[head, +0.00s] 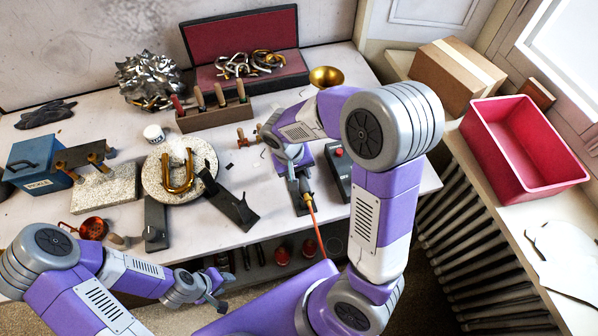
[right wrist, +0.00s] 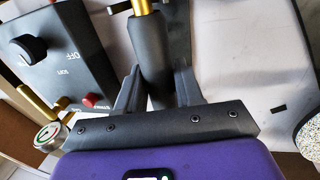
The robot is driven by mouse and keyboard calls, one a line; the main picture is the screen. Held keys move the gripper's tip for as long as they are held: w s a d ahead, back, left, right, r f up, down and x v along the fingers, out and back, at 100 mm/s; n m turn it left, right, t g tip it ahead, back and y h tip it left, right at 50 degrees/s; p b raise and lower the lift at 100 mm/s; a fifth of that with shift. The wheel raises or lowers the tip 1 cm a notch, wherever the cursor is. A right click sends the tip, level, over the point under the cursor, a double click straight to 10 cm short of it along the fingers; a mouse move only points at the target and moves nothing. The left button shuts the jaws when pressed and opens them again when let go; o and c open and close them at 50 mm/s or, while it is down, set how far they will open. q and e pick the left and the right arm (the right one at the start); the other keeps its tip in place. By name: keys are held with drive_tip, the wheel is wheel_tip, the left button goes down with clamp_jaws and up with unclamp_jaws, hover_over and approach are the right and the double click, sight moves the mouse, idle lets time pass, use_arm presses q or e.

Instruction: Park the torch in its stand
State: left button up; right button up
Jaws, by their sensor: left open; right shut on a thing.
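The torch shows in the right wrist view as a black handle (right wrist: 153,62) with a brass neck at the top edge. My right gripper (right wrist: 158,92) is shut on this handle. In the head view my right gripper (head: 296,172) is low over the table, with the torch (head: 308,198) and its orange hose below it. A dark base (head: 297,197), seemingly the stand, lies under the torch. A dark piece crosses near the brass neck in the wrist view; I cannot tell whether the torch rests on it. My left gripper (head: 215,292) is open and empty near the table's front.
A dark control box (head: 338,168) with a red button and knob stands just right of the torch; it also shows in the wrist view (right wrist: 58,60). A tool rack (head: 215,116) stands behind. A red bin (head: 525,150) is far right.

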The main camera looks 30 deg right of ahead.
drive_tip(key=shift+f, duration=0.1)
idle(0.5)
drive_tip(key=o, duration=1.6)
wheel_tip(320, 180, up, 8)
drive_tip(key=p, duration=0.6)
idle(0.4)
